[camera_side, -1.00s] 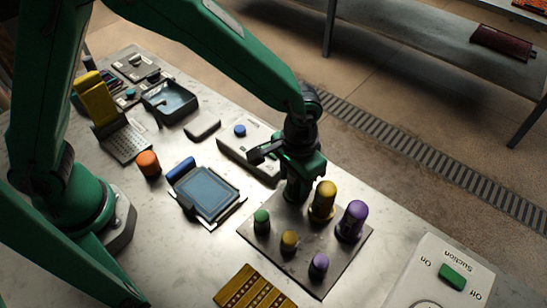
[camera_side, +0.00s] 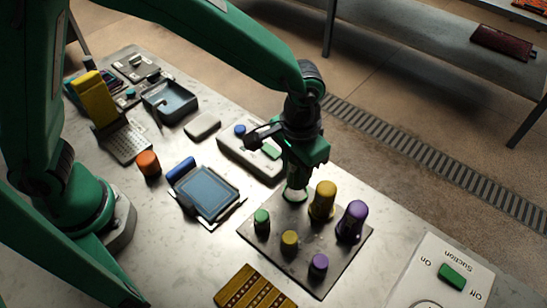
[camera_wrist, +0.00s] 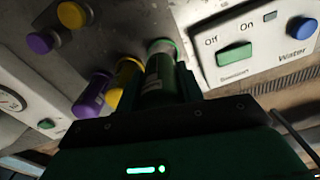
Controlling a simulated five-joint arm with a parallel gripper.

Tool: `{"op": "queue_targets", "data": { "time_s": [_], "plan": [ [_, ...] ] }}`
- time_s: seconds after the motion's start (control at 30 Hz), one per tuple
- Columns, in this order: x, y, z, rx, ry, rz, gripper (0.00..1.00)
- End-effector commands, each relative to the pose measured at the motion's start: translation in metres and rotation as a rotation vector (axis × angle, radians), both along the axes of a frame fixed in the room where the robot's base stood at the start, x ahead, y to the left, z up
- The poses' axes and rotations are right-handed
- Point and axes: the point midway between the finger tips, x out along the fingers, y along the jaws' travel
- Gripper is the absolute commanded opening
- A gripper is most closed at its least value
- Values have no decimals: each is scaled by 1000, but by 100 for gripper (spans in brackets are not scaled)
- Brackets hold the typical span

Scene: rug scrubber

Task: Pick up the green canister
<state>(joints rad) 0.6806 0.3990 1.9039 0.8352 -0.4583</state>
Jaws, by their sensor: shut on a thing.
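The green canister (camera_wrist: 160,82) is between the fingers of my gripper (camera_wrist: 162,88) in the wrist view, and the fingers are shut on it. In the side view my gripper (camera_side: 297,178) is over the back corner of the dark square tray (camera_side: 285,252). Most of the canister is hidden there by the gripper. A pale ring with a green edge (camera_side: 295,195) shows just below the fingers. I cannot tell whether the canister touches the tray.
A tall yellow canister (camera_side: 322,203) and a purple one (camera_side: 352,222) stand close to the right. Short green (camera_side: 262,222), yellow (camera_side: 290,241) and purple (camera_side: 318,266) pieces stand on the tray's front half. A white switch panel (camera_side: 235,155) is behind left; a Suction panel (camera_side: 440,280) is at front right.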

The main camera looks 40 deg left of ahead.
Motion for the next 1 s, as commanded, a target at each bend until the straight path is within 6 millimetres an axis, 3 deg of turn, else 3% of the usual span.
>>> {"op": "queue_targets", "data": {
  "time_s": [0.5,0.7,1.0],
  "plan": [
    [-83,-31,51,0,1,-6,9],
    [-100,-37,61,1,2,-5,9],
    [-105,-39,64,2,3,-2,9]
  ]
}}
